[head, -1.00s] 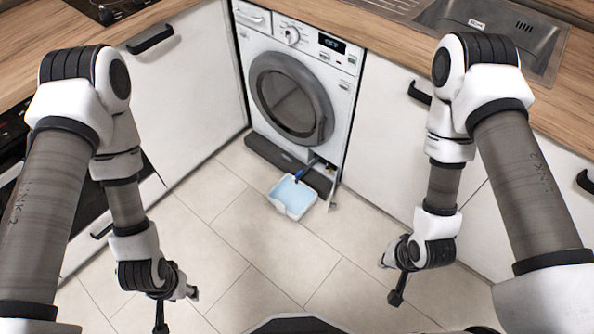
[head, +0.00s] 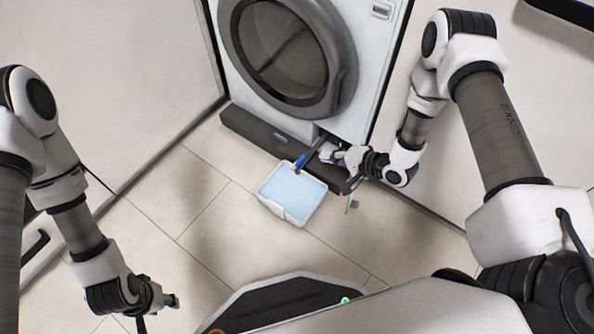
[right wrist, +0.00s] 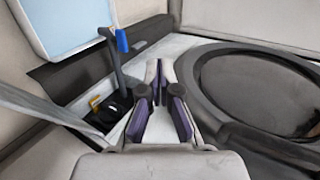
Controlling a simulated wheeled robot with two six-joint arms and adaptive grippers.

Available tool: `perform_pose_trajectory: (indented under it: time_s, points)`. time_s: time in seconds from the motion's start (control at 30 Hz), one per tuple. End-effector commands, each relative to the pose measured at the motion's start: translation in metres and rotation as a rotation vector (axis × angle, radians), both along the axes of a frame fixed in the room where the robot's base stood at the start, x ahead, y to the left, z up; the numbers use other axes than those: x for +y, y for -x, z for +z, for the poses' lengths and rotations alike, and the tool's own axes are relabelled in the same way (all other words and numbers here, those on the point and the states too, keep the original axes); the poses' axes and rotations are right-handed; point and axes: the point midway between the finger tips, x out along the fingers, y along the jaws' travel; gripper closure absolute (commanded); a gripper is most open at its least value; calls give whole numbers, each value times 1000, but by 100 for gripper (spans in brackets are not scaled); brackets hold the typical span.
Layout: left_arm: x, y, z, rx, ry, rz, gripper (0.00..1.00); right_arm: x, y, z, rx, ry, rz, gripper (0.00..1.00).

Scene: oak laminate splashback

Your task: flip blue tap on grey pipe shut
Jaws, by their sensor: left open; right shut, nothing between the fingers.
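The blue tap (head: 300,161) sits near the end of the thin grey pipe (head: 317,144), which comes out of the washing machine's bottom right corner over a white tray (head: 287,216). In the right wrist view the blue tap (right wrist: 122,40) stands along the top of the grey pipe (right wrist: 115,69), left of the fingers. My right gripper (head: 335,153) is shut and empty, low at the machine's front, right of the pipe; its fingers (right wrist: 159,76) appear apart from the tap. My left gripper (head: 172,301) is open and empty over the floor at lower left.
The washing machine (head: 368,55) with its round door is above the pipe. An open flap (head: 352,203) sticks out right of the tray. In the right wrist view a dark opening (right wrist: 112,109) holds a yellow part. Tiled floor left of the tray is clear.

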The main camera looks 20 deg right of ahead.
Motion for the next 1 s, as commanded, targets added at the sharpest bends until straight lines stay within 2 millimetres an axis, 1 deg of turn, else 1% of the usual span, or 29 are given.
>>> perform_pose_trajectory:
  time_s: [0.03, 0.1, 0.2, 0.33, 0.57, 0.73, 0.87, 1.0]
  points:
    - [0, 0, -40, 0, 0, 0, 56, -6, -1, -41, -2, 1, -12, 100]
    - [0, 0, -60, 0, 0, 0, 56, -12, -1, -63, 0, 2, -25, 100]
    - [0, 0, -79, 1, 0, 0, 56, -16, 2, -84, 5, 1, -36, 100]
    - [0, 0, -86, 0, 0, 0, 56, -17, 3, -93, 8, 1, -39, 100]
    - [0, 0, -83, -1, 0, 0, 56, -17, 4, -90, 9, 2, -38, 100]
    - [0, 0, -86, -1, 0, 1, 56, -15, 1, -93, 9, 2, -37, 100]
    - [0, 0, -97, -2, 0, 2, 56, -7, -9, -104, 8, 3, -36, 100]
    - [1, -1, -115, -4, 0, 5, 56, 8, -28, -120, 6, 3, -34, 100]
